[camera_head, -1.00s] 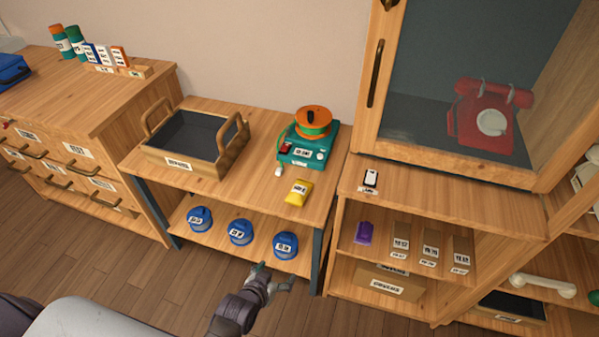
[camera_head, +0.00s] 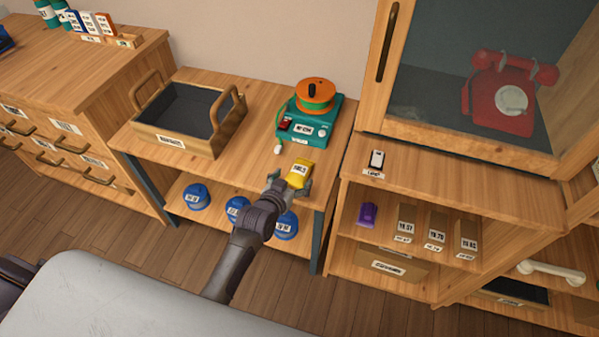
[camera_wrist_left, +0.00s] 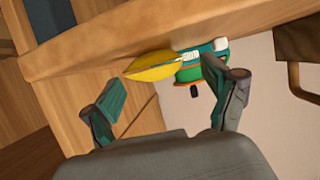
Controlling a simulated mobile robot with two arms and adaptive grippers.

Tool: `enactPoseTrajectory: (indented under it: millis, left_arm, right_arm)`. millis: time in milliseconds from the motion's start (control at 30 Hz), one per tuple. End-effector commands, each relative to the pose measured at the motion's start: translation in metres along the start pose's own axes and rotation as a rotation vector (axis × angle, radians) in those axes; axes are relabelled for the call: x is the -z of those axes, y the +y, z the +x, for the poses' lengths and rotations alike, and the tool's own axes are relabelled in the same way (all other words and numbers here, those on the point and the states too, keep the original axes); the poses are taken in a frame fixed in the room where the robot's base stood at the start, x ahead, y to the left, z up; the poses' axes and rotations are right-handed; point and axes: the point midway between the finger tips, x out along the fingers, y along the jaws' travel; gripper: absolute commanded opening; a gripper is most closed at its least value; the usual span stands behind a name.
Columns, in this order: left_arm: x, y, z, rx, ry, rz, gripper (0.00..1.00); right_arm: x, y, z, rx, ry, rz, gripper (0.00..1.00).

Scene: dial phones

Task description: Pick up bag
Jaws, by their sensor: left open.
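The yellow bag (camera_head: 300,172) with a white label lies on the wooden table top near its front right edge. My left gripper (camera_head: 288,184) is open at the near side of the bag, its fingers toward it. In the left wrist view the bag (camera_wrist_left: 154,67) shows ahead of and between the two open fingertips of my left gripper (camera_wrist_left: 168,98), with nothing held. Whether a finger touches the bag cannot be told. My right gripper is not in view.
A teal device (camera_head: 310,122) with an orange spool stands behind the bag. A wooden tray (camera_head: 187,146) sits at left. Blue containers (camera_head: 196,197) stand on the shelf below. A cabinet (camera_head: 345,200) with a red phone (camera_head: 510,97) behind glass stands to the right.

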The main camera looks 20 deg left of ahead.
Motion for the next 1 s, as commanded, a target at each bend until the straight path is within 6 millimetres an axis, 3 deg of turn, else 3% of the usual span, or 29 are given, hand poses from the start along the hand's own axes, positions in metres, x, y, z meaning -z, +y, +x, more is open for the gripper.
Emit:
enactPoseTrajectory:
  millis: [300, 600, 1000]
  left_arm:
    - [0.006, 0.003, 0.043, 0.000, 0.001, 0.000, 0.87]
    - [0.006, 0.003, 0.047, 0.000, 0.001, 0.000, 0.85]
    - [0.006, 0.003, 0.047, 0.000, 0.001, 0.000, 0.22]
  right_arm:
    - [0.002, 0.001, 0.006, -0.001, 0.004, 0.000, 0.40]
    - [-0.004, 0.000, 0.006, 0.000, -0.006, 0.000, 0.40]
    - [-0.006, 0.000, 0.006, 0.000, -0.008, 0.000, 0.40]
